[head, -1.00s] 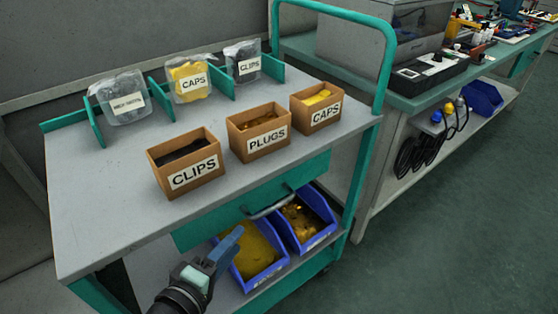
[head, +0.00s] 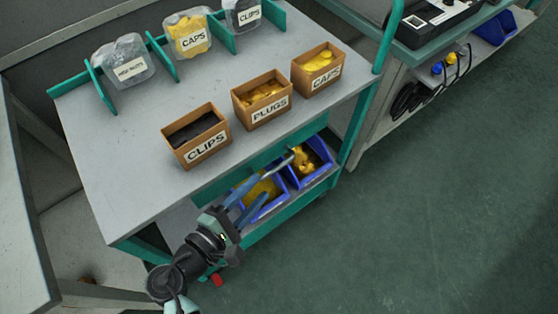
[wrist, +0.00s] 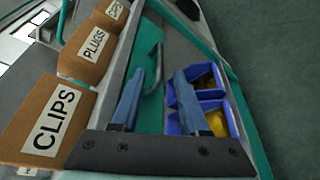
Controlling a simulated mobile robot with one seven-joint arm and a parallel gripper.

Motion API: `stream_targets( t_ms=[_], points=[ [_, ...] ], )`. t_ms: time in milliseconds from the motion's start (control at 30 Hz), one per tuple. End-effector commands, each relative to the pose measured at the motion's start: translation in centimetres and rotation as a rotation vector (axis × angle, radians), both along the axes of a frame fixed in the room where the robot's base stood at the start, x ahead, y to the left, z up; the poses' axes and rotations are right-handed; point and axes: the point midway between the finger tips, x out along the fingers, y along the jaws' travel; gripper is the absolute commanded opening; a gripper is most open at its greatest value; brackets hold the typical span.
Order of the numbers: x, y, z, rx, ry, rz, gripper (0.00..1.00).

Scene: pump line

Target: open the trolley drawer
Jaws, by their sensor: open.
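The trolley (head: 120,185) has a grey top and green frame. Its drawer (head: 262,156) has a green front under the top's edge and looks shut. The grey bar handle (head: 281,167) stands out from that front; it also shows in the wrist view (wrist: 155,68). My gripper (head: 265,185) is open, with blue fingers, just in front of the drawer near the handle's near end. In the wrist view (wrist: 158,82) the handle lies between the two fingers in the picture, mostly beyond their tips. I cannot tell whether they touch it.
Boxes labelled CLIPS (head: 195,136), PLUGS (head: 261,100) and CAPS (head: 318,70) stand on the trolley top. Blue bins (head: 312,172) with yellow parts sit on the shelf below the drawer. The floor (head: 440,210) to the right is clear.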

Motion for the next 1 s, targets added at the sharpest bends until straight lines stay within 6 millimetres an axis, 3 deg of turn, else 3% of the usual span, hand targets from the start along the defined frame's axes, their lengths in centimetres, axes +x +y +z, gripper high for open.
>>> stream_targets(
  t_ms=[200, 400, 867, 1000],
  points=[
    [3.8, -2.8, -1.1, 0.001, -0.002, -0.004, 0.45],
    [6.1, -4.5, -1.7, 0.003, -0.001, -0.004, 0.45],
    [7.1, -5.1, -1.9, 0.003, -0.001, 0.0, 0.45],
    [7.1, -5.1, -1.9, 0.003, -0.001, 0.0, 0.19]
  ],
)
